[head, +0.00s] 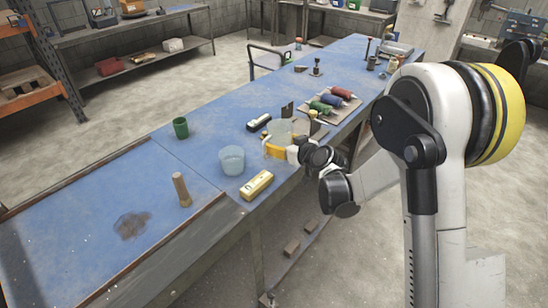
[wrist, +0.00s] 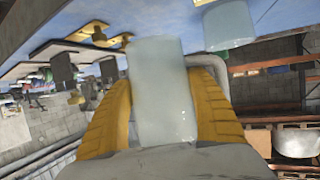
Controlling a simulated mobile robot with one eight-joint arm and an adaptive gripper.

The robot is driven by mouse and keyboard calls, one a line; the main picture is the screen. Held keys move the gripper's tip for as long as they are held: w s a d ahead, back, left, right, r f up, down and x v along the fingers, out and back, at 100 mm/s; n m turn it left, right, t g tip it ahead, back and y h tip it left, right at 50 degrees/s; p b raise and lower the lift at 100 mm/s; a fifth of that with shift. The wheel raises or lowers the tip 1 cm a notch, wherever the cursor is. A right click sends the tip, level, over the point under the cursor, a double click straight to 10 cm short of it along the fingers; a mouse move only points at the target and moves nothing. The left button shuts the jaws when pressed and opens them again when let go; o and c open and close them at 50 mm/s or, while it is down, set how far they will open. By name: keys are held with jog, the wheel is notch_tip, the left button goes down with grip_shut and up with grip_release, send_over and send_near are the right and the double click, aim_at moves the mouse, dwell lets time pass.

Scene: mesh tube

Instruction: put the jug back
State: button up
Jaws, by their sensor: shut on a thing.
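A pale translucent jug (head: 279,131) is between the yellow fingers of my gripper (head: 279,150), over the right edge of the blue bench in the head view. The wrist view shows the jug (wrist: 162,90) large and close, with a pale handle (wrist: 218,66) at its right. My gripper (wrist: 165,105) is shut on its body, one finger on each side. The jug looks about upright in the head view. I cannot tell whether its base touches the bench.
A translucent cup (head: 231,160) stands left of the jug. Near it are a green cup (head: 181,128), a wooden peg (head: 181,189), a yellow block-like tool (head: 257,185) and a black-and-pale tool (head: 258,122). Coloured spools (head: 331,101) lie behind. The bench's near left is mostly clear, with a dark stain (head: 132,225).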

jog(key=shift+w+a+f, duration=0.7)
jog(key=shift+a+f, duration=0.1)
jog(key=shift+a, duration=0.2)
jog(key=shift+f+b, duration=0.85)
jog(key=shift+f, duration=1.1)
jog(key=shift+r, duration=0.1)
jog(key=shift+f+b, duration=0.5)
jog(key=o, duration=1.4)
jog(key=shift+o, duration=0.2)
